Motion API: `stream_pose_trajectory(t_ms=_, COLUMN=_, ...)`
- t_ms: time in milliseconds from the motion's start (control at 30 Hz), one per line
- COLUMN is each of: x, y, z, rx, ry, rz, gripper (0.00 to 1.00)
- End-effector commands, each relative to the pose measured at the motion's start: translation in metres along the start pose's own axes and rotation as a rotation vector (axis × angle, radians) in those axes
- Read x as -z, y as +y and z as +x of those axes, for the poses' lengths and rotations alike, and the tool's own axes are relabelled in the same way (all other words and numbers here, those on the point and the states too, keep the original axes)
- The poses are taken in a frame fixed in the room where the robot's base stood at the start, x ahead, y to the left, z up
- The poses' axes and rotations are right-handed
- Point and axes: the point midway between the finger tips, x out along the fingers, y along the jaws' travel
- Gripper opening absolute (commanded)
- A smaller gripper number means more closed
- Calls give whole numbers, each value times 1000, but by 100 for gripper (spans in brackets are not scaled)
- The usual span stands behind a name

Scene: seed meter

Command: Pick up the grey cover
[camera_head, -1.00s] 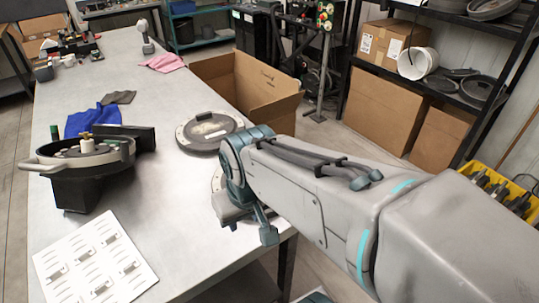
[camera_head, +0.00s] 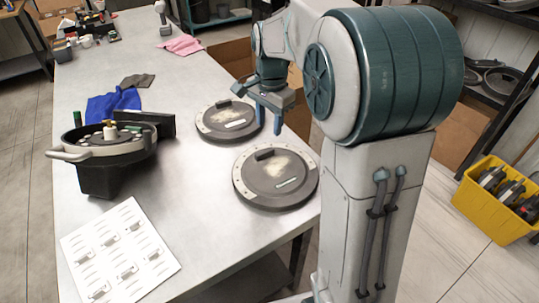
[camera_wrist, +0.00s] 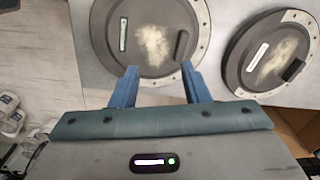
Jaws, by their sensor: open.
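Two round dark grey covers, each with a black bar handle, a pale label and a worn patch, lie flat on the table. The nearer cover (camera_head: 253,190) is by the table's right edge; the farther cover (camera_head: 205,123) lies just behind it. My gripper (camera_head: 268,122) hangs over the farther cover's right side in the head view, fingers apart and empty. In the wrist view my gripper (camera_wrist: 160,87) has one cover (camera_wrist: 150,15) straight ahead, its lower rim near the fingertips, and another (camera_wrist: 240,70) to the right. I cannot tell which cover is which there.
A black seed meter housing (camera_head: 100,178) with a grey ring stands at the left, with a white slotted sheet (camera_head: 118,250) in front. Blue cloth (camera_head: 105,105) and pink cloth (camera_head: 181,45) lie farther back. A yellow bin (camera_head: 490,215) stands at right, off the table.

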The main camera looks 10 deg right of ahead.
Motion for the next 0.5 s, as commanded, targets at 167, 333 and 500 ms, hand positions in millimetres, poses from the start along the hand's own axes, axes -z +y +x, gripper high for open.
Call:
stream_pose_trajectory(t_ms=167, x=20, y=-35, z=10, rx=-40, ry=-8, rz=186, gripper=42)
stream_pose_trajectory(t_ms=333, x=27, y=-47, z=18, rx=-56, ry=-8, rz=263, gripper=42)
stream_pose_trajectory(t_ms=500, x=28, y=-46, z=44, rx=-60, ry=-9, rz=273, gripper=42)
